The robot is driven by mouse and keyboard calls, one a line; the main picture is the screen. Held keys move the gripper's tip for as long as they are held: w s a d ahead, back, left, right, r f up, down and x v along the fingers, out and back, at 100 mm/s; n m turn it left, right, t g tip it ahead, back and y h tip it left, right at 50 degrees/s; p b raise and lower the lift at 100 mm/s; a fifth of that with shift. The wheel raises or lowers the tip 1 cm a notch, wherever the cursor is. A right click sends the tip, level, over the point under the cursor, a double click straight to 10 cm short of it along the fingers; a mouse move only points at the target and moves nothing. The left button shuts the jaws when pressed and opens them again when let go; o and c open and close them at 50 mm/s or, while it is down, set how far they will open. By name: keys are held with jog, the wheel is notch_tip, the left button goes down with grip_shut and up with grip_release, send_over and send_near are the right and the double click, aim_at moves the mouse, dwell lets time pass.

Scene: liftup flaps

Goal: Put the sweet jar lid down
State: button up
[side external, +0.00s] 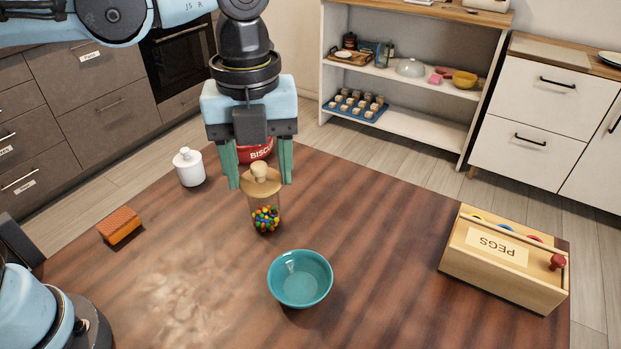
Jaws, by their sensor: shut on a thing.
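The sweet jar (265,217) is clear glass with multicoloured sweets in its bottom and stands upright on the table. Its lid (262,183) is pale wood with a round knob and sits level at the jar's mouth. I cannot tell whether it rests on the rim or hovers just above it. My gripper (260,186) points down over the jar with a green finger on each side of the lid, shut on it. The contact between fingers and lid is not clear in this view.
A teal bowl (300,278) stands in front of the jar. A red BISC-labelled container (257,152) is partly hidden behind my gripper. A white lidded pot (188,167) and an orange-brown block (120,226) are left, a wooden PEGS box (505,256) right. The front-left table is clear.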

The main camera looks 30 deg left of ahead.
jog(key=s+a+f+n, duration=0.1)
jog(key=s+a+f, duration=0.4)
jog(key=s+f, duration=0.4)
send_over(200, 248)
notch_tip(200, 248, down, 6)
jog(key=shift+f, duration=2.15)
jog(key=shift+f, duration=0.1)
jog(key=o, duration=1)
